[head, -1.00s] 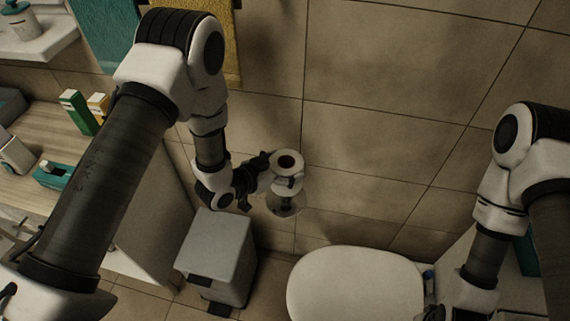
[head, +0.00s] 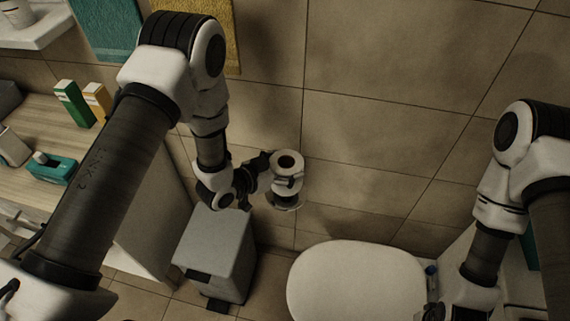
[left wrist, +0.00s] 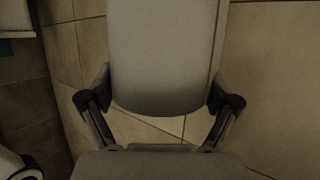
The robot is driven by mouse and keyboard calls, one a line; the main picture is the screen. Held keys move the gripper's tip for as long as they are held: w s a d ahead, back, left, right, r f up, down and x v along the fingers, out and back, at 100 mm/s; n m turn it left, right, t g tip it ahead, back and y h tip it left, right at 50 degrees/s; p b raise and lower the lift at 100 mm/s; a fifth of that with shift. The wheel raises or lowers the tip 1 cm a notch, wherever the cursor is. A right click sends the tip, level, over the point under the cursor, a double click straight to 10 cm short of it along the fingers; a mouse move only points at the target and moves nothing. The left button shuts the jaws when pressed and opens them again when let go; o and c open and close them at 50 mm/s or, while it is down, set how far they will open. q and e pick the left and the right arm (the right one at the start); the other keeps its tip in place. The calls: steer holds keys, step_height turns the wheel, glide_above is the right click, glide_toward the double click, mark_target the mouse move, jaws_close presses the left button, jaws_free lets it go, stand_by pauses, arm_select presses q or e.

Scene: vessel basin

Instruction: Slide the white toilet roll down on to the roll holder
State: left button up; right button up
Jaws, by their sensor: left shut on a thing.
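The white toilet roll (head: 287,164) is upright in the head view, its dark core hole facing up. My left gripper (head: 275,174) is shut on its side, with a dark finger across the front. The roll holder (head: 285,206) stands below, near the tiled wall; its round base shows under the roll. The roll hides the holder's upper part, so I cannot tell how far it is around the post. In the left wrist view, the roll (left wrist: 165,55) fills the space between the fingers of my left gripper (left wrist: 160,107).
A grey bin (head: 216,250) stands below my left wrist, left of the holder. The toilet lid (head: 357,285) is to the lower right. A wooden counter (head: 110,175) with boxes is at the left. Bare tiled wall lies behind and right of the roll.

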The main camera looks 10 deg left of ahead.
arm_select(q)
steer(key=shift+f+b, duration=0.85)
steer(key=shift+f, duration=0.4)
steer(key=o, duration=0.9)
steer(key=shift+o, duration=0.2)
steer(key=v, duration=1.2)
